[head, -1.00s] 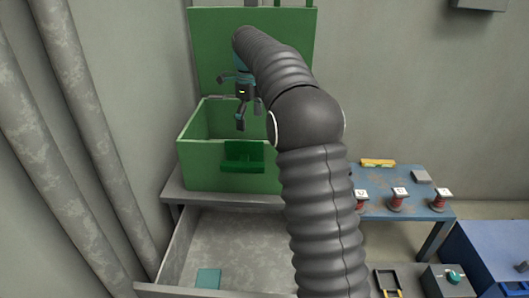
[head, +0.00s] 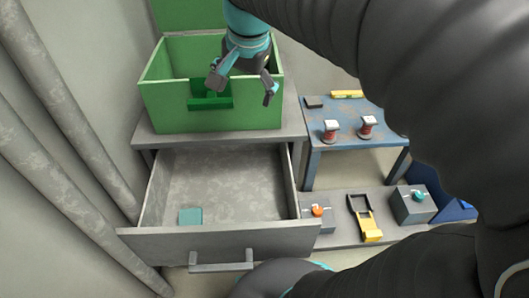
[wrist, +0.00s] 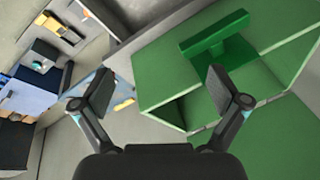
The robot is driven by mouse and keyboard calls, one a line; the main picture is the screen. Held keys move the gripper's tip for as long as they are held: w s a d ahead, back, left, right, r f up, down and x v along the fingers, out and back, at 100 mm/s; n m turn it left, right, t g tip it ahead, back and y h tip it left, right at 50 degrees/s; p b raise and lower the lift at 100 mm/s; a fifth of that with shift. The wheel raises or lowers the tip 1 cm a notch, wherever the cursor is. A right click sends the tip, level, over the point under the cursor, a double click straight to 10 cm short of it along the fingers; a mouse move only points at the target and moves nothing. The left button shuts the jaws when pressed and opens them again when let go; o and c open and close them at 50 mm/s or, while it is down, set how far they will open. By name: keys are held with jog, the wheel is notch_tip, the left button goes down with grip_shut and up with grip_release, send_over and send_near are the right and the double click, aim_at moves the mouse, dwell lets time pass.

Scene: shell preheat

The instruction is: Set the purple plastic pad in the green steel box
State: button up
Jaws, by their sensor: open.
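The green steel box (head: 165,108) stands on a grey cabinet top with its lid raised behind it. Part of its inside shows, and no pad is visible there. No purple pad can be made out in any view. My gripper (head: 243,86) is open and empty, with its fingers pointing down in front of the box's upper front area and hiding part of it. In the wrist view the box (wrist: 175,68) fills the right side, beyond the open fingers.
A blue table (head: 345,110) with red-and-white spools stands right. On a lower shelf sit switch boxes and a yellow-black clamp-like item (head: 364,220).

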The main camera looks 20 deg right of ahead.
jog(key=s+f+n+t, duration=0.1)
jog(key=s+f+n, duration=0.3)
jog(key=s, duration=0.3)
jog(key=s+f+n+t, duration=0.1)
jog(key=s+f+n, duration=0.3)
jog(key=s, duration=0.3)
jog(key=shift+f+n, duration=0.35)
jog(key=shift+n, duration=0.25)
jog(key=shift+s, duration=0.1)
